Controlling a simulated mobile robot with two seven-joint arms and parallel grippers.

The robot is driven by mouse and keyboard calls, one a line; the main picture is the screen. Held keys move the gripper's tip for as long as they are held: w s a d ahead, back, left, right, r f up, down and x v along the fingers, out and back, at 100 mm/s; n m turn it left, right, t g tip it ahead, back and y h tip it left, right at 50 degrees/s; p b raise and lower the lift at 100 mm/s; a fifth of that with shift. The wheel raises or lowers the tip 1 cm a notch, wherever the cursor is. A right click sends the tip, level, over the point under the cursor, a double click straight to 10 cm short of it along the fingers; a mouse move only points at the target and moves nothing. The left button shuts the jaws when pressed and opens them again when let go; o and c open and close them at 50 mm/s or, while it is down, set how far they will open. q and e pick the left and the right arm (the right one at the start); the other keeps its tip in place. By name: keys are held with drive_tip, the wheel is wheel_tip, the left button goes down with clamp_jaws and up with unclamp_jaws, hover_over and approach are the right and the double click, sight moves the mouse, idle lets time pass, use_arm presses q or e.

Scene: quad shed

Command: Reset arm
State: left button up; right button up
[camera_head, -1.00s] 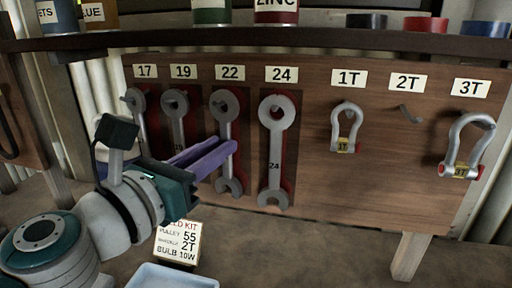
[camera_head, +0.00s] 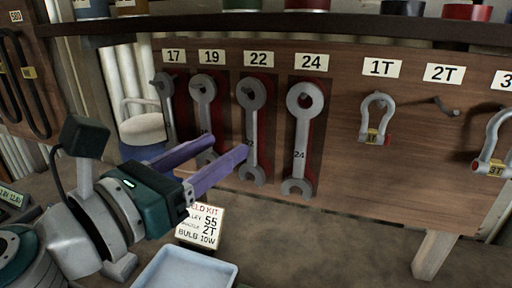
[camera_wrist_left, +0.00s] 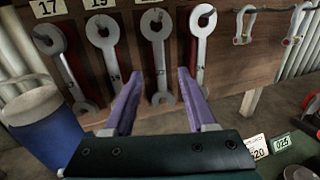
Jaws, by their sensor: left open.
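My left gripper (camera_head: 228,153) is open, its two purple fingers apart, in front of the wooden tool board (camera_head: 345,135). In the head view its fingers overlap the lower parts of the 19 wrench (camera_head: 203,92) and the 22 wrench (camera_head: 251,110). In the left wrist view its fingers (camera_wrist_left: 158,88) stand on either side of the 22 wrench (camera_wrist_left: 157,50), which hangs beyond them on the board. I see nothing held between the fingers. My right gripper is not in view.
The 17 wrench (camera_head: 165,100), 24 wrench (camera_head: 299,140) and 1T shackle (camera_head: 377,118) hang on the board. The 2T hook (camera_head: 446,107) is empty. A sign (camera_head: 201,226) and a pale blue tray (camera_head: 185,272) are below. A shelf with cans runs above. A blue container (camera_wrist_left: 45,125) stands at left.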

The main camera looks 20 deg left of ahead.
use_arm(q)
drive_tip(key=s+d+f+m+g+h, duration=0.2)
drive_tip(key=s+d+f+m+g, duration=0.15)
drive_tip(key=s+m, duration=0.55)
drive_tip(key=s+d+f+m+g+h, duration=0.1)
drive_tip(key=s+d+f+m+g, duration=0.3)
drive_tip(key=m, duration=0.9)
drive_tip(key=s+a+f+m+g+y, duration=0.5)
drive_tip(key=s+a+m+g+y, duration=0.15)
drive_tip(key=s+a+m, duration=0.45)
wheel_tip(320, 180, up, 35)
drive_tip(key=m+y+p, duration=0.1)
drive_tip(key=p, duration=3.2)
drive_tip(key=shift+w+d+f+m+p, duration=0.15)
drive_tip(key=shift+w+d+m+p, duration=0.05)
drive_tip(key=shift+w+m+p, duration=0.2)
drive_tip(key=shift+f+y, duration=0.1)
drive_tip(key=shift+y, duration=0.15)
